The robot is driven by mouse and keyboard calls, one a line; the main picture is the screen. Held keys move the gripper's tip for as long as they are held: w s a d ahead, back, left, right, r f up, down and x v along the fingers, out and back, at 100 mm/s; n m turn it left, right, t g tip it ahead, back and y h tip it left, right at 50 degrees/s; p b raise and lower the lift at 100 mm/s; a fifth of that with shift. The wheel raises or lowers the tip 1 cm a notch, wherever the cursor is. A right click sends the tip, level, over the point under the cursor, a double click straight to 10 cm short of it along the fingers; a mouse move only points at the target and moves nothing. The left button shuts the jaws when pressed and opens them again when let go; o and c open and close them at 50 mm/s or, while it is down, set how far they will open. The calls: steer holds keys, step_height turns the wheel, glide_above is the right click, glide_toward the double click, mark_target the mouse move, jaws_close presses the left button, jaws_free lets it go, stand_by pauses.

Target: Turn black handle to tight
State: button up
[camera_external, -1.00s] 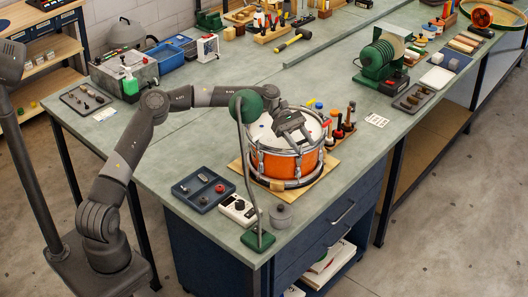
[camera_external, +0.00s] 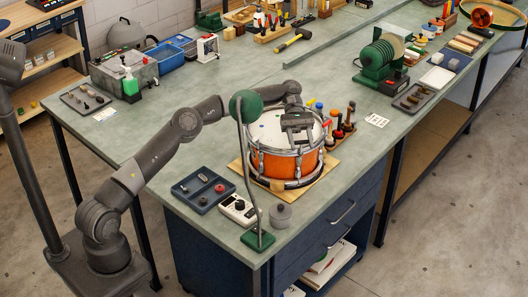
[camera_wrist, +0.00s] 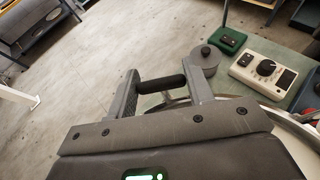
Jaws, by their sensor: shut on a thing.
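The black handle (camera_wrist: 162,84) lies crosswise between the two grey fingers of my gripper (camera_wrist: 165,85) in the wrist view, with a finger against each end. My gripper is shut on it. In the external view my gripper (camera_external: 300,133) is over the right side of the orange drum's top (camera_external: 278,128), and the handle cannot be made out there. The orange drum (camera_external: 272,162) stands upright on a wooden board, with metal hoops and fittings. A small part of its rim (camera_wrist: 235,98) shows behind the fingers in the wrist view.
A green lamp (camera_external: 246,104) on a thin stand rises in front of the drum. A white dial box (camera_external: 238,208), grey knobbed weight (camera_external: 280,215) and dark tray (camera_external: 203,190) sit at the near edge. Upright tools (camera_external: 342,124) stand close behind the drum at right.

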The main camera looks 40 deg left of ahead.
mark_target(301, 141)
stand_by(0.3)
steer(key=o, duration=1)
step_height(301, 141, up, 4)
steer(key=shift+r, duration=0.15)
steer(key=s+d+r, duration=0.6)
steer(key=s+d, duration=0.1)
steer(key=s, duration=0.2)
steer(key=shift+d+r, duration=0.15)
steer(key=shift+r, duration=0.15)
